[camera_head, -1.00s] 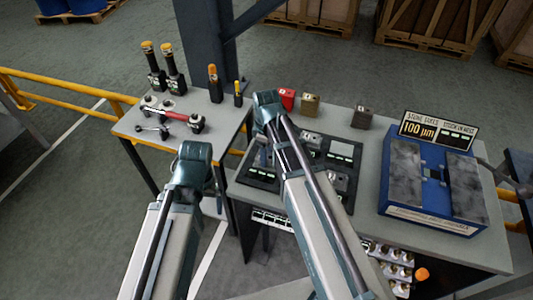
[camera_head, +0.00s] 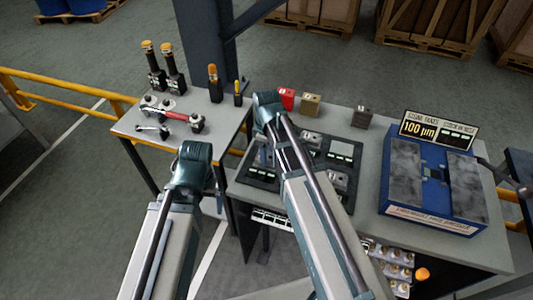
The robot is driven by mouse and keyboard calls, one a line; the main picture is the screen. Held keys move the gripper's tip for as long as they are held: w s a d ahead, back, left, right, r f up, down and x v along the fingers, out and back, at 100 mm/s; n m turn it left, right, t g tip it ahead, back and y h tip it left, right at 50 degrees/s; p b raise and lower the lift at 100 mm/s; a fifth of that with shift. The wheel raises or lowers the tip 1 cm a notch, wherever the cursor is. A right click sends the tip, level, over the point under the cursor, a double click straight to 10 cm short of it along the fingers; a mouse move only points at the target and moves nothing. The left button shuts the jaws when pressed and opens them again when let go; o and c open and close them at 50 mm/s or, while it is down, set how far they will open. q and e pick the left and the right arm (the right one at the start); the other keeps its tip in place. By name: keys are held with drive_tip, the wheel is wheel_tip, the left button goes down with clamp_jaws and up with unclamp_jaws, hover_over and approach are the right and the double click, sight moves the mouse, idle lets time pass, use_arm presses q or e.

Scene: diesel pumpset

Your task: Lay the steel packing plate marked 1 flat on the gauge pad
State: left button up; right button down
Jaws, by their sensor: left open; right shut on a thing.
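A black tray (camera_head: 265,176) with several compartments lies on the right-hand table. Small grey metal pieces sit in it, one at the back (camera_head: 312,138) and one nearer the front (camera_head: 340,178). I cannot read a mark 1 on any of them, and I cannot pick out the packing plate or the gauge pad for certain. My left arm ends in view at a dark joint over the gap between the tables. My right arm crosses above the tray and covers part of it. Both grippers are hidden behind my arms, so any held thing is hidden too.
A blue case (camera_head: 440,222) with two grey slabs and a "100 µm" sign (camera_head: 436,129) stands at right. Red (camera_head: 287,98), brown (camera_head: 310,104) and dark grey (camera_head: 362,117) blocks stand along the back. Tools (camera_head: 170,116) occupy the left table (camera_head: 218,125).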

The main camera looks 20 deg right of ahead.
drive_tip(key=shift+f, duration=0.25)
drive_tip(key=shift+f+b, duration=0.35)
drive_tip(key=shift+b, duration=0.2)
drive_tip(key=shift+f, duration=0.1)
drive_tip(key=shift+c, duration=0.2)
unclamp_jaws()
wheel_tip(320, 180, up, 14)
drive_tip(key=p, duration=1.3)
drive_tip(key=shift+p, duration=0.35)
wheel_tip(320, 180, up, 6)
drive_tip(key=p, duration=0.6)
